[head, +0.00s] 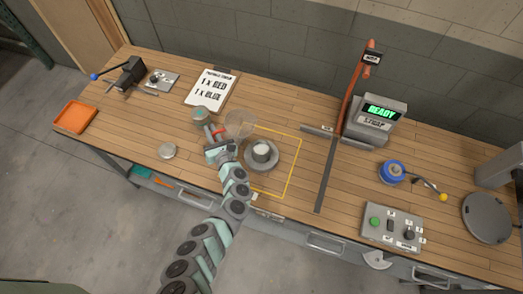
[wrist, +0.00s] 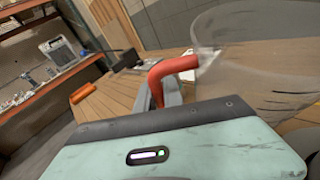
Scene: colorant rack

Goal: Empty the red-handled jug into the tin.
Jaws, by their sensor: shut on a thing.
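My gripper (head: 217,137) is shut on the red handle (wrist: 172,72) of a clear jug (head: 240,123). In the wrist view the jug (wrist: 262,65) fills the upper right, and its wall looks transparent. In the head view the jug is just left of the tin (head: 262,152), higher in the picture. The tin stands on a round grey plate inside a yellow outline, with a pale inside showing. I cannot tell how much the jug holds, or its exact tilt and height. The tin does not show clearly in the wrist view.
The bench front is mostly clear.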

